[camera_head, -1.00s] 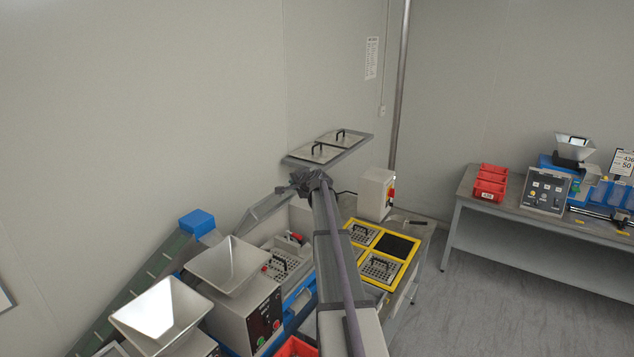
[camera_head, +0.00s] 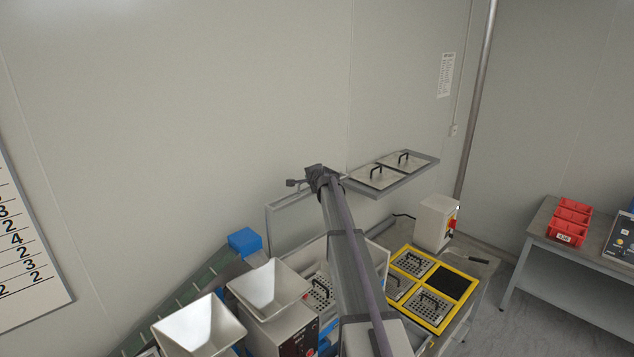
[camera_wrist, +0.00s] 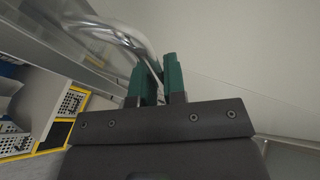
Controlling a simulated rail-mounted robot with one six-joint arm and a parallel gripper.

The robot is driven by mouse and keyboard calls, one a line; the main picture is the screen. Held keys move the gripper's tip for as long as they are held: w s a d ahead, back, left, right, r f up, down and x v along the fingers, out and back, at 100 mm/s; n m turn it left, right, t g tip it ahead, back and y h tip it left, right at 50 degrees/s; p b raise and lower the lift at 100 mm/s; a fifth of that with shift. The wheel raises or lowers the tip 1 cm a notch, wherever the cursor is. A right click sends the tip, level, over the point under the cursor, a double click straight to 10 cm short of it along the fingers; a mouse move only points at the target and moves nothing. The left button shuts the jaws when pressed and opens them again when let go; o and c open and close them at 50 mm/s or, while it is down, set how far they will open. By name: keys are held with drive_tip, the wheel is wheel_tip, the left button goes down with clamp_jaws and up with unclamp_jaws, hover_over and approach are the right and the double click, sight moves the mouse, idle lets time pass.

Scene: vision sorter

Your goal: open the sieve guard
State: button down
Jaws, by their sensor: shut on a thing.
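The sieve guard (camera_head: 290,204) is a grey-framed, clear cover; in the head view it stands raised, tilted up above the sieve machine, close to the back wall. My gripper (camera_head: 296,183) is at its top edge, partly hidden by my arm. In the wrist view, the green fingers of my gripper (camera_wrist: 159,78) are closed around a shiny curved bar handle (camera_wrist: 132,38) beside the clear panel. A perforated sieve plate with a black handle (camera_head: 319,292) lies in the machine below. My arm hides part of the machine.
Two metal hoppers (camera_head: 268,287) stand at the front left. A yellow-framed rack (camera_head: 408,298) of perforated plates is to the right, with a white control box (camera_head: 434,222) behind it. A wall shelf (camera_head: 403,183) with two handled plates is close to my gripper's right.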

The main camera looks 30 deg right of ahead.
drive_tip(key=shift+w, duration=0.15)
drive_tip(key=c, duration=1.2)
unclamp_jaws()
drive_tip(key=shift+s+a+r, duration=0.1)
drive_tip(key=shift+s+r, duration=0.15)
drive_tip(key=shift+s, duration=0.2)
drive_tip(key=s, duration=0.4)
drive_tip(key=s+a, duration=0.1)
drive_tip(key=s, duration=0.7)
drive_tip(key=shift+s+a, duration=0.1)
drive_tip(key=shift+a, duration=0.3)
